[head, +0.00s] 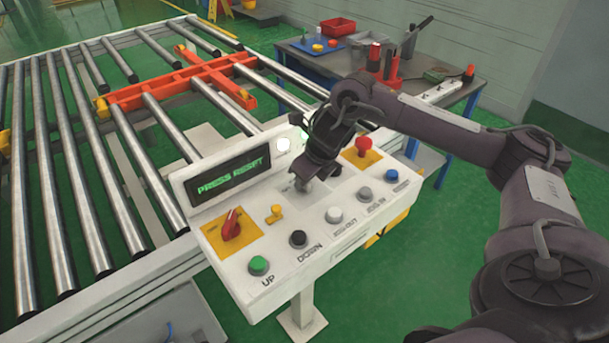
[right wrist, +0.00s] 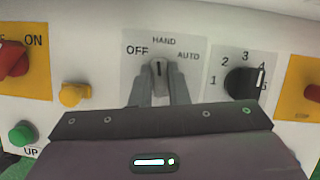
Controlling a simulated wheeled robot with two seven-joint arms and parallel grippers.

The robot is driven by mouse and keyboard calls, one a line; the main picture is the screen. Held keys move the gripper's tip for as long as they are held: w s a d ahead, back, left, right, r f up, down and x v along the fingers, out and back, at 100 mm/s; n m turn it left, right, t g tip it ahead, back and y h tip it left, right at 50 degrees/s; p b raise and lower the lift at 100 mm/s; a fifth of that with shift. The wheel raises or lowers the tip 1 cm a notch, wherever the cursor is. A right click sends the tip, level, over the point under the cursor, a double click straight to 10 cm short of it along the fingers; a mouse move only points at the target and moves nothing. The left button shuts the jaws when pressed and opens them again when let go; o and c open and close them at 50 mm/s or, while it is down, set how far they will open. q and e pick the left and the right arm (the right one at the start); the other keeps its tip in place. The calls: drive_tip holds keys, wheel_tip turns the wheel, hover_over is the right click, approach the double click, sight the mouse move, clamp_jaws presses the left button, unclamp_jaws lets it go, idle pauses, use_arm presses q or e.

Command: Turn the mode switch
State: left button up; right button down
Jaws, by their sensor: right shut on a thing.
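The mode switch (right wrist: 159,68) is a grey knob on a pale plate marked OFF, HAND and AUTO in the right wrist view. Its pointer line stands about upright, toward HAND. My right gripper (right wrist: 159,90) is shut on the knob, one finger on each side. In the head view my right gripper (head: 304,184) reaches down onto the middle of the white control panel (head: 302,250) and hides most of the switch. My left gripper is not in view.
The panel display (head: 234,176) reads PRESS RESET. Close around lie a red rotary switch (head: 231,224), a yellow knob (head: 275,213), a black numbered dial (right wrist: 242,82), a red emergency button (head: 363,147) and a front row of push buttons. A roller conveyor (head: 135,150) stands behind.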

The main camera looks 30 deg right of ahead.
sight(312, 197)
drive_tip(key=shift+r+m+h+p, duration=0.15)
drive_tip(key=shift+m+h+p, duration=0.2)
drive_tip(key=shift+m, duration=0.55)
drive_tip(key=c, duration=1.4)
unclamp_jaws()
drive_tip(key=v, duration=0.7)
drive_tip(key=shift+s+r+p, duration=0.25)
drive_tip(key=shift+r+p, duration=0.05)
drive_tip(key=shift+p, duration=0.15)
